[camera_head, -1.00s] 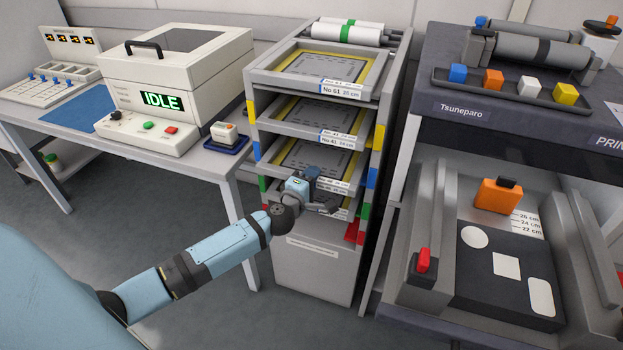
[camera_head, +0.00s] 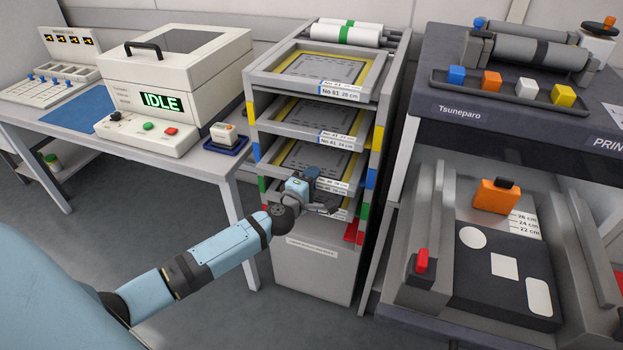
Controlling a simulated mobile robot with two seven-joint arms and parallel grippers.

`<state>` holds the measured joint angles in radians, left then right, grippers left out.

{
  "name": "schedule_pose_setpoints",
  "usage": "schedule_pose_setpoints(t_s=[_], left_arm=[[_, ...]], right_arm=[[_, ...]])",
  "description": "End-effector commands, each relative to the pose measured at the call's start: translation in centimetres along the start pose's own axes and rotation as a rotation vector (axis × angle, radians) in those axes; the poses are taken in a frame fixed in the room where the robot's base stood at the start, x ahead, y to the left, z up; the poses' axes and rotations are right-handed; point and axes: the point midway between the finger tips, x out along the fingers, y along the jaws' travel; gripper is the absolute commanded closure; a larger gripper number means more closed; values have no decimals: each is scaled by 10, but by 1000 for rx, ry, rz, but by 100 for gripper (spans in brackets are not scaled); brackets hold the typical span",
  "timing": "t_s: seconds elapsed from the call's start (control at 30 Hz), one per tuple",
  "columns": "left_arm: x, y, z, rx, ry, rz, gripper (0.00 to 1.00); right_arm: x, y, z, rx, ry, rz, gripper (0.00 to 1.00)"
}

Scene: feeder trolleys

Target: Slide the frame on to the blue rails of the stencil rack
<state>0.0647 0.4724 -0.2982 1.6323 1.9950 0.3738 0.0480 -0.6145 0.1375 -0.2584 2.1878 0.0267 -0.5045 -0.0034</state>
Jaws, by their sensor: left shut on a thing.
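The grey stencil rack (camera_head: 317,265) stands in the middle, with yellow, blue, green and red tabs down its sides. The blue rail level is marked by a left tab (camera_head: 257,151) and a right tab (camera_head: 371,178). A frame (camera_head: 300,158) with a yellow-edged stencil lies about at that level, its labelled front edge towards me. My left gripper (camera_head: 322,200) is at this front edge and is shut on the frame. The gripper covers part of the edge and the slot below. Whether the frame rests on the rails is hidden. My right gripper is not in view.
More frames lie above, one on the rack's top (camera_head: 320,66) and one at the yellow level (camera_head: 312,115). The printer (camera_head: 440,85) stands close on the right. A table (camera_head: 205,160) with the IDLE machine (camera_head: 180,85) is on the left. Open floor lies in front.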

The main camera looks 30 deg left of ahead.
Motion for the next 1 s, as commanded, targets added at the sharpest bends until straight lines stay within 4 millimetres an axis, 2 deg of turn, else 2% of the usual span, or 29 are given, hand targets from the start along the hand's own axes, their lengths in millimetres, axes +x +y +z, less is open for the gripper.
schedule_pose_setpoints(t_s=[1.0], left_arm=[[20, 2, -3, 0, 0, 3, 100]], right_arm=[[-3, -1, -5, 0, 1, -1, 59]])
